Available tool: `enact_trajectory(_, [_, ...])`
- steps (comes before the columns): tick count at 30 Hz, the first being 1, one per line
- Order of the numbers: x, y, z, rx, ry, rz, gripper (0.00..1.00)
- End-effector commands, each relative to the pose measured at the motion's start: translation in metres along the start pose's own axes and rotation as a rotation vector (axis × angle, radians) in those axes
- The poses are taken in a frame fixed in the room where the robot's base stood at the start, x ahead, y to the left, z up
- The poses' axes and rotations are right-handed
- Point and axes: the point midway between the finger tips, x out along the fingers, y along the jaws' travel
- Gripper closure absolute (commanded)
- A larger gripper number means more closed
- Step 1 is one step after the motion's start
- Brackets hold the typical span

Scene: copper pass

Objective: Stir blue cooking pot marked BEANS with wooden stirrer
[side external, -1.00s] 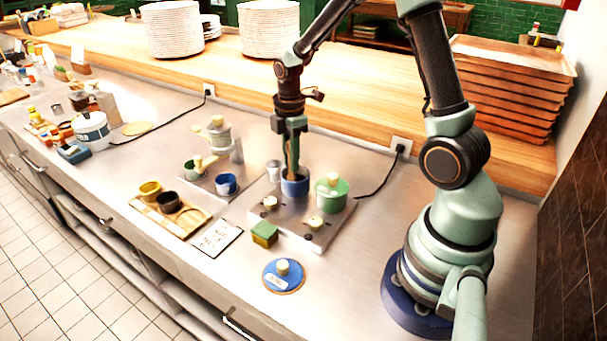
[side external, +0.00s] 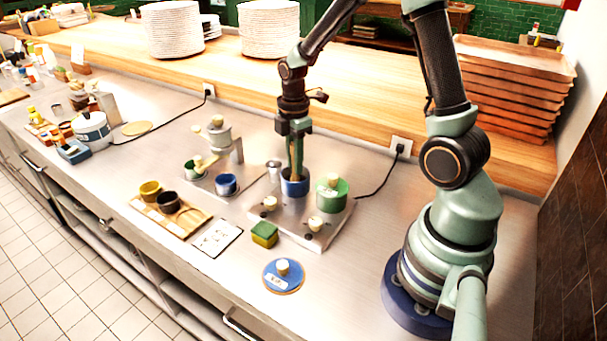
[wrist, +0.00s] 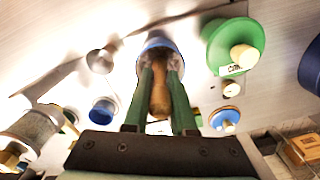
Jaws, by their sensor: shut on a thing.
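The blue cooking pot (side external: 294,187) stands uncovered on the metal hob plate, left of a green pot; no BEANS marking can be read on it. In the wrist view its blue rim (wrist: 157,43) shows beyond the fingertips. My gripper (side external: 293,142) points down over this pot. Its green fingers (wrist: 161,75) are shut on the wooden stirrer (wrist: 159,95), whose lower end goes into the pot. The pot's contents and the stirrer's tip are hidden. A blue lid (side external: 283,275) with a pale knob and an unreadable label lies on the counter in front.
A green pot (side external: 332,194) with a pale-knobbed lid stands close right of the blue pot. A small metal cup (side external: 273,170) is close behind left. A green-topped block (side external: 265,234), a card (side external: 217,237) and a wooden tray (side external: 191,228) with cups lie nearer. Counter around the blue lid is clear.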

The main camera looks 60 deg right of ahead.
Motion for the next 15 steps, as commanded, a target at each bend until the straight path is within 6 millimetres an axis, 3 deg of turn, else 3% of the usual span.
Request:
enact_trajectory(9, [-0.001, 0.000, 0.000, 0.000, 0.000, 0.001, 1.00])
enact_trajectory(15, [-0.013, 0.000, 0.000, 0.000, 0.000, 0.003, 1.00])
